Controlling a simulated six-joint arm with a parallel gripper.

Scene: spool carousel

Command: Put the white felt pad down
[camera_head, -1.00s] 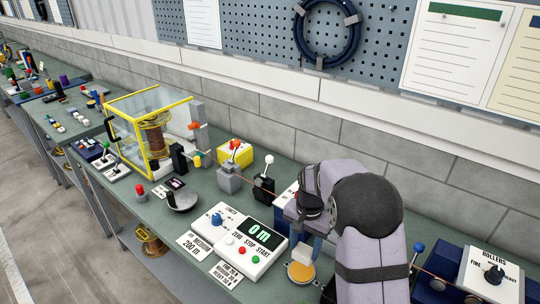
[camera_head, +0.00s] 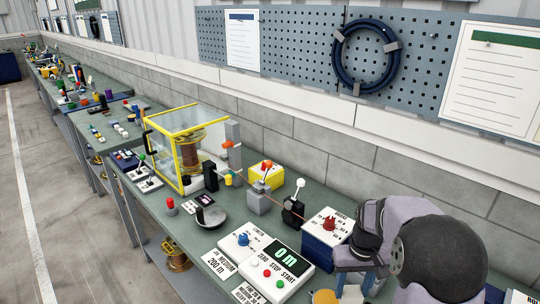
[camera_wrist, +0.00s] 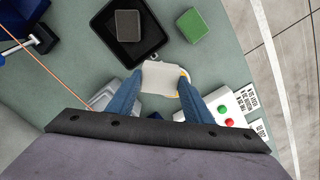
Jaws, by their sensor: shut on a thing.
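My gripper (camera_wrist: 155,92) is shut on the white felt pad (camera_wrist: 158,76), which sits between its two blue fingertips in the wrist view. Part of a round yellow-rimmed piece (camera_wrist: 185,74) shows beyond the pad's right edge; the pad hides some of it. I cannot tell how high the pad is above the bench. In the head view my gripper (camera_head: 355,282) is at the lower right, beside a round amber disc (camera_head: 323,297) that is cut by the bottom edge.
In the wrist view a black tray (camera_wrist: 155,47) holds a grey block (camera_wrist: 128,25), and a green block (camera_wrist: 192,25) lies beside it on the green bench. A white control box (camera_head: 285,272) with coloured buttons stands left of my gripper. A copper wire (camera_wrist: 40,62) runs at upper left.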

